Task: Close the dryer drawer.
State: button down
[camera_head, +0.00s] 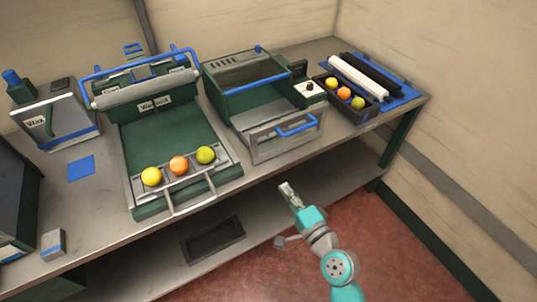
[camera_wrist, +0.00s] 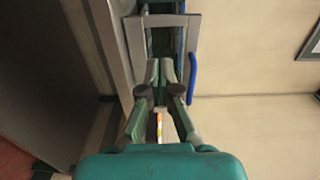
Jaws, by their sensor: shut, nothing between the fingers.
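The dryer (camera_head: 238,72) is a green and grey box at the middle of the bench. Its drawer (camera_head: 270,143) stands pulled out toward the front edge, with a framed front panel and a blue handle (camera_head: 296,126). In the wrist view the drawer's grey front frame (camera_wrist: 207,40) and blue handle (camera_wrist: 192,78) show beyond the fingers. My gripper (camera_head: 287,190) is shut and empty, in front of and below the drawer front, apart from the handle in the head view. The fingertips (camera_wrist: 166,68) also show in the wrist view. The drawer's inside is only partly visible.
A dark tray (camera_head: 367,113) with several fruits stands right of the dryer. A wax unit (camera_head: 70,122) is farther left. A lower shelf (camera_head: 262,236) runs below. The floor in front is clear.

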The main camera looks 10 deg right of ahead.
aim_at(257, 150)
jog(key=x, duration=1.4)
